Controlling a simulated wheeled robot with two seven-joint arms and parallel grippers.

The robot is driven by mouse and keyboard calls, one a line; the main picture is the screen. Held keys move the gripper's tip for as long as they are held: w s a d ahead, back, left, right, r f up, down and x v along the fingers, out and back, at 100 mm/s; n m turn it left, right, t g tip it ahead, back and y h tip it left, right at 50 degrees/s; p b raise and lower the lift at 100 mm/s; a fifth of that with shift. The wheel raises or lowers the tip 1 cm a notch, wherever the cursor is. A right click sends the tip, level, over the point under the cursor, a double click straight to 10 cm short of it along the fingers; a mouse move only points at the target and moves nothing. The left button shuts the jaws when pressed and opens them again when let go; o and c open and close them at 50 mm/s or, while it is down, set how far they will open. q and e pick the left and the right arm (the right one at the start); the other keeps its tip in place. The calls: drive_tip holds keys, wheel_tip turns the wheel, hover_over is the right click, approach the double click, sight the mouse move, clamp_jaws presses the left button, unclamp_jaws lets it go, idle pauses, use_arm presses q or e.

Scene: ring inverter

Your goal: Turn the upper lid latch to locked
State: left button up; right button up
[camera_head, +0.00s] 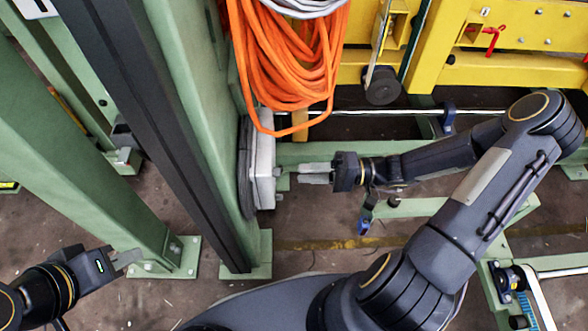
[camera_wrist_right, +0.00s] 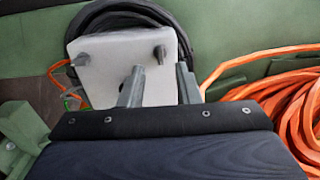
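A pale grey box lid (camera_head: 264,160) faces right on the side of the green column. In the right wrist view the lid (camera_wrist_right: 118,72) is a light plate with dark latches, one at its left (camera_wrist_right: 84,60) and one at its right (camera_wrist_right: 160,54). I cannot tell which latch is the upper one or how it is turned. My right gripper (camera_head: 301,173) points left at the lid, close to it. Its fingers (camera_wrist_right: 160,72) are apart, with the right-hand latch seen between their tips; contact is unclear. My left gripper (camera_head: 128,258) is away at lower left, its finger gap unclear.
An orange cable coil (camera_head: 290,55) hangs just beyond the lid and also shows in the wrist view (camera_wrist_right: 290,100). A black hose (camera_wrist_right: 125,15) curves behind the lid. A yellow frame (camera_head: 510,60) stands at the back. Bare floor (camera_head: 300,225) lies nearer to me.

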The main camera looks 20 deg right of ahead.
drive_tip(key=v, duration=0.2)
drive_tip(key=shift+s+d, duration=0.1)
drive_tip(key=shift+d, duration=0.25)
drive_tip(key=shift+r, duration=0.1)
